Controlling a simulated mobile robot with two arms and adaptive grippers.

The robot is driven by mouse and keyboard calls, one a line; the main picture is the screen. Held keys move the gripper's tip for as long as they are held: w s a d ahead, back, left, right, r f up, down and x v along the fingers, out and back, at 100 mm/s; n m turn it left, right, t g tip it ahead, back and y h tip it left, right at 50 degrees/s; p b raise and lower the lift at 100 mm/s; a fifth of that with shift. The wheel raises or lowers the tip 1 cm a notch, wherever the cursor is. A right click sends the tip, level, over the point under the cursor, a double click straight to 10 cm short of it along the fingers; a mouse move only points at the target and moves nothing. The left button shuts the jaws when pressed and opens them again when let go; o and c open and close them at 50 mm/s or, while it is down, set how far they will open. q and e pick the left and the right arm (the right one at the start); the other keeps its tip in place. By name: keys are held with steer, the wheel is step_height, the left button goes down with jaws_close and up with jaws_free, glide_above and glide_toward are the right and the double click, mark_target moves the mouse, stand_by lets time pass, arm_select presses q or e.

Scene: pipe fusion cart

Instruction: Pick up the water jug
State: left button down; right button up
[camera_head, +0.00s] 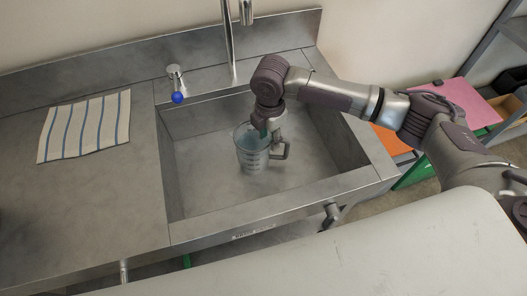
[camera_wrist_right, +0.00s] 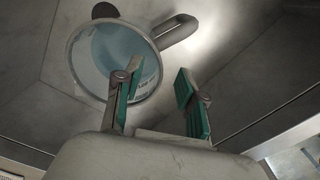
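The water jug (camera_head: 250,160) is a clear, bluish measuring jug with dark markings and a grey handle. It stands upright in the metal sink, with its handle to the right. In the right wrist view the jug (camera_wrist_right: 88,50) is seen from above, its handle at the upper right. My right gripper (camera_head: 268,130) is over the right part of the jug's rim. In the wrist view the right gripper (camera_wrist_right: 158,88) has its green-padded fingers apart. One finger overlaps the jug's opening and the other is outside; contact cannot be told. My left gripper is not in view.
The sink (camera_head: 205,190) has steep walls around the jug. A tap (camera_head: 229,45) rises behind it, and a blue-tipped lever (camera_head: 177,90) stands at the back left. A striped cloth (camera_head: 85,126) lies on the left counter.

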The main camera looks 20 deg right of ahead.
step_height(320, 180, down, 5)
steer(key=shift+w+d+r, duration=0.1)
steer(key=shift+w+r, duration=0.05)
steer(key=shift+r, duration=0.05)
